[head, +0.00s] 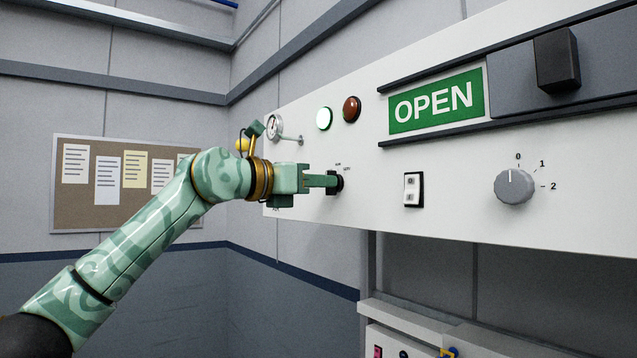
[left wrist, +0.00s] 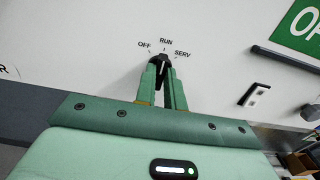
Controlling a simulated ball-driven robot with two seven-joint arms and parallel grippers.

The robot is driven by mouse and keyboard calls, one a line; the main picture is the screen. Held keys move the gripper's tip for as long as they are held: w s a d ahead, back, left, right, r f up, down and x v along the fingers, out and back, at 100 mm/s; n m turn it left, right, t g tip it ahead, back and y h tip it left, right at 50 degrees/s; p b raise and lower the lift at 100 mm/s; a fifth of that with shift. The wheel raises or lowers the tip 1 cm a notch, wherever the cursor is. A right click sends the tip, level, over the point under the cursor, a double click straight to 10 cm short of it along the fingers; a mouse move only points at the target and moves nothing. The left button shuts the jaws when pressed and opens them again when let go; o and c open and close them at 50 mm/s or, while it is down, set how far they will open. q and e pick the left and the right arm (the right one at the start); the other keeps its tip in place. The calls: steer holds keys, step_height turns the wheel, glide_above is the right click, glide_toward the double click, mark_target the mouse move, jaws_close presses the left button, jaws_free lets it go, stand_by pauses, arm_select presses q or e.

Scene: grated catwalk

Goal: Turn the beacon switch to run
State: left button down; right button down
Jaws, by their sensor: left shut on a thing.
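The beacon switch is a small black rotary knob (head: 338,183) low on the left part of the white panel. In the left wrist view the black knob (left wrist: 163,58) sits under the printed words OFF, RUN and SERV, from left to right. My left gripper (head: 332,181) reaches it from the left in the head view. Its two green fingers (left wrist: 164,80) are shut on the knob, one on each side. A pale mark on the knob points roughly up towards RUN; its exact angle is hard to tell. My right gripper is not in view.

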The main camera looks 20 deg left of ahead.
arm_select(q)
steer(key=c, duration=1.5)
jaws_free()
steer(key=b+v, duration=0.4)
steer(key=v, duration=1.2)
steer(key=shift+s+a, duration=0.15)
